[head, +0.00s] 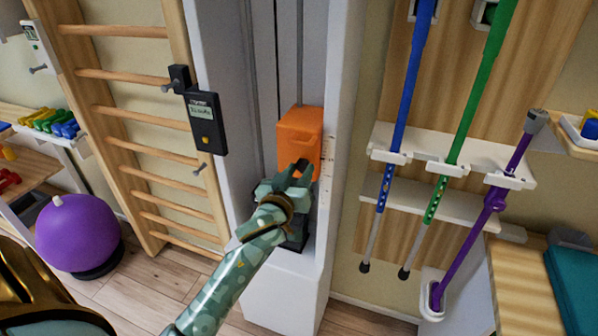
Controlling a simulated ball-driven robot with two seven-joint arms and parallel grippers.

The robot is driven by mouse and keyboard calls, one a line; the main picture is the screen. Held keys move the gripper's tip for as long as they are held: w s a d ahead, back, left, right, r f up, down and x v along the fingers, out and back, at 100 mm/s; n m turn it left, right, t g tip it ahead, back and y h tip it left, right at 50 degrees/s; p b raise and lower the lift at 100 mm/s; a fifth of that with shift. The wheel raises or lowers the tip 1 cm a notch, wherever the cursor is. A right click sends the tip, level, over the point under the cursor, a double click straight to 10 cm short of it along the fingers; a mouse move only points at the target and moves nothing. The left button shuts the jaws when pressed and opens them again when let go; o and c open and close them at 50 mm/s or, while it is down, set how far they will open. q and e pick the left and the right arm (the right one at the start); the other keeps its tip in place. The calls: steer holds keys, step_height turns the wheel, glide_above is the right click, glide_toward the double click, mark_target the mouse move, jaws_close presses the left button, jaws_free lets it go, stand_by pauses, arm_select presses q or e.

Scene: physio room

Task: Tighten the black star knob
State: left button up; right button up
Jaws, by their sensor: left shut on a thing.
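My left gripper (290,177) reaches in from the bottom of the head view to the white column (338,110) in the middle. It is shut at a small dark part, most likely the black star knob, just in front of the orange block (301,132). The fingers cover most of that part, so its shape and how far it is turned cannot be told. A black piece shows below the gripper, partly hidden by it. My right gripper is not in view.
A wooden wall ladder (150,118) with a black display box (206,122) stands left of the column.

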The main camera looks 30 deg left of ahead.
arm_select(q)
steer(key=shift+c, duration=1.2)
